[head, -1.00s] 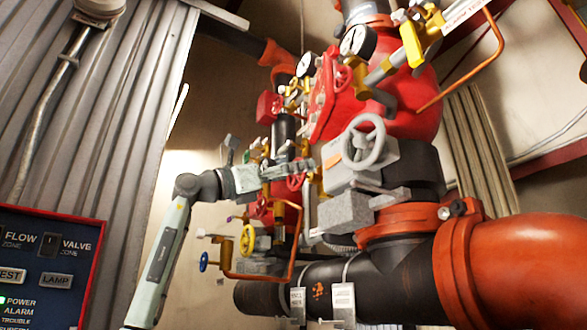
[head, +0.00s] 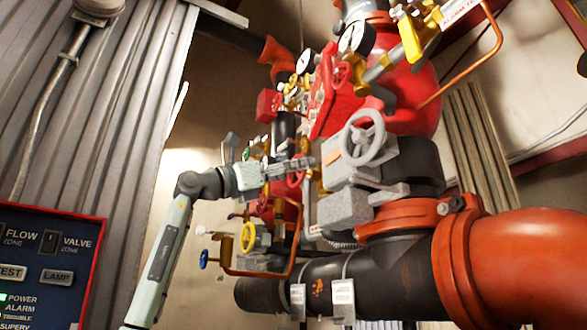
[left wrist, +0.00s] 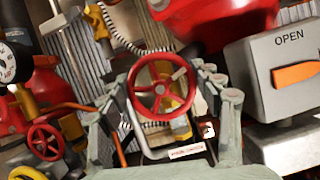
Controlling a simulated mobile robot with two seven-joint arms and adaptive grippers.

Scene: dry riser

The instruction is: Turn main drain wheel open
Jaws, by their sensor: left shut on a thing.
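A red handwheel (left wrist: 160,88) with spokes sits in the middle of the left wrist view, with a small lettered tag (left wrist: 188,149) below it. In the head view this red wheel (head: 296,172) is partly hidden by my gripper. My left gripper (left wrist: 166,84) has its fingers on both sides of the wheel's rim and is shut on it. In the head view the left gripper (head: 301,164) reaches in from the left to the wheel. My right gripper is not in view.
A grey box (left wrist: 283,68) marked OPEN, with an orange pointer, stands close to the right of the fingers. Another red wheel (left wrist: 46,142) is at left. A grey handwheel (head: 362,138), a yellow wheel (head: 248,238) and copper pipes crowd the area. A control panel (head: 48,270) is at lower left.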

